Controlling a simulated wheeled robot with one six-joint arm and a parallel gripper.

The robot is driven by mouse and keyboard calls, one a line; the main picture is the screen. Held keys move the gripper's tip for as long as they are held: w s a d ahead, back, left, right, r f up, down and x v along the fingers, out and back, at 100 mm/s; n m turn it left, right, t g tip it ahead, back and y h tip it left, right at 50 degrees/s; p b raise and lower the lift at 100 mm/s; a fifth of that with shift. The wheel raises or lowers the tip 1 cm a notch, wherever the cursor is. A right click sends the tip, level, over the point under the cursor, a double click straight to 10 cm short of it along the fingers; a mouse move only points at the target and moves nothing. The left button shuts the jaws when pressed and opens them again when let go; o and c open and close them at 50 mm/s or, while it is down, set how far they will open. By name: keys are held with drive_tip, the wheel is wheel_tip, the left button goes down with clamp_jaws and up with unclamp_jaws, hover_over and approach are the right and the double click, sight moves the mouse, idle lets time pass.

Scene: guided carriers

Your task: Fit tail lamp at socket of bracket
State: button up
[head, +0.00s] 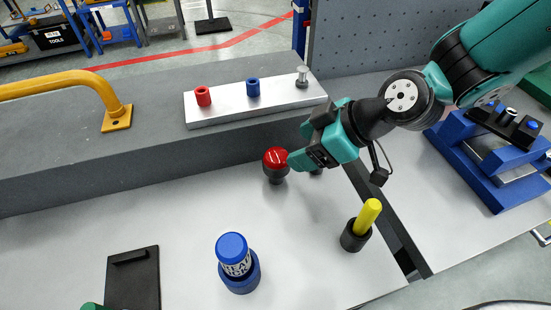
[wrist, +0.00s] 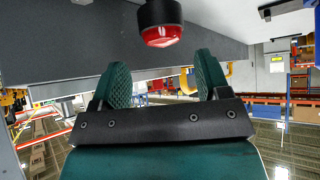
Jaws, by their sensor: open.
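The tail lamp appears to be the red domed lens on a black round base (head: 275,158), standing on the light grey bench top. In the wrist view the red lens (wrist: 161,36) shows just beyond the fingertips, its dark base at the top of the picture. My gripper (head: 291,160) is close beside the lamp on its right; in the wrist view its two green fingers (wrist: 162,66) are apart with nothing between them. I cannot tell which thing is the bracket: a pale bar (head: 225,114) with a red, a blue and a grey fitting lies on the raised ledge behind. No socket is clearly visible.
A blue labelled cylinder (head: 234,257) stands front centre. A yellow peg (head: 368,214) stands in a black cup. A black plate (head: 135,283) lies front left. A yellow rail (head: 75,84) is on the ledge. A blue fixture (head: 482,165) is at right. Bench left of the lamp is clear.

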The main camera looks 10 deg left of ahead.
sight(273, 160)
drive_tip(key=p+x, duration=0.1)
drive_tip(key=x, duration=0.7)
drive_tip(key=shift+s+a+f+p, duration=0.1)
drive_tip(key=shift+a+f+p, duration=0.15)
drive_tip(key=shift+p, duration=0.1)
drive_tip(key=c, duration=0.8)
